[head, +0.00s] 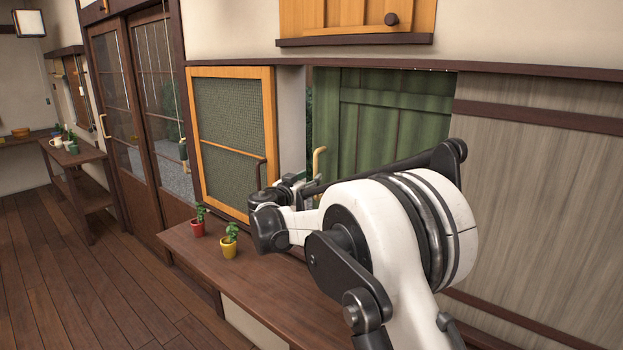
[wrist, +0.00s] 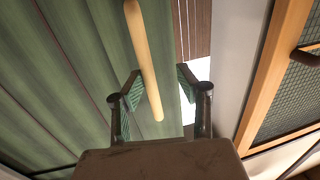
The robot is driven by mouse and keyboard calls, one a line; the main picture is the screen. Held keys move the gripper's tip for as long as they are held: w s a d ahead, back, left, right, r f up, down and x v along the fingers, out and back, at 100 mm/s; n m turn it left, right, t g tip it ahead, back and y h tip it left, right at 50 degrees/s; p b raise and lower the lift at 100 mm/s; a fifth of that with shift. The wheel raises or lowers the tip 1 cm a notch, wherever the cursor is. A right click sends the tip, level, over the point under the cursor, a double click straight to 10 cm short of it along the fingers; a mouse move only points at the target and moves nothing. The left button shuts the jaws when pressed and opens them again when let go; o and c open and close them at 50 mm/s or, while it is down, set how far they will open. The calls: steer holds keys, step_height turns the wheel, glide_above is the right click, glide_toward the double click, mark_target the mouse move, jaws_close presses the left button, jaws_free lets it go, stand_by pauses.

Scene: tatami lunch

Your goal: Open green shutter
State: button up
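The green shutter (head: 385,120) of upright boards fills most of the window opening in the head view; it also covers the left of the wrist view (wrist: 70,80). Its pale wooden handle (head: 319,160) stands near the shutter's left edge. In the wrist view the handle (wrist: 146,60) runs between the two fingers of my gripper (wrist: 158,80). The fingers are spread, with a gap on either side of the handle. Whether a finger touches it I cannot tell. In the head view my arm hides the lower shutter and most of my gripper (head: 300,185).
An orange-framed mesh screen (head: 232,140) stands left of the opening, with a dark handle. A narrow gap (head: 310,110) shows beside the shutter. A red pot (head: 197,228) and a yellow pot (head: 229,246) with plants stand on the wooden counter (head: 270,295) below.

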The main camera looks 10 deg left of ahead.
steer(key=b+v, duration=0.2)
steer(key=v, duration=1.2)
stand_by(1.0)
steer(key=shift+w+b, duration=0.1)
steer(key=shift+b, duration=0.3)
steer(key=x, duration=0.5)
steer(key=d+x, duration=0.1)
steer(key=x, duration=0.9)
steer(key=shift+w+d, duration=0.1)
steer(key=shift+d, duration=0.15)
steer(key=shift+c, duration=0.2)
jaws_close()
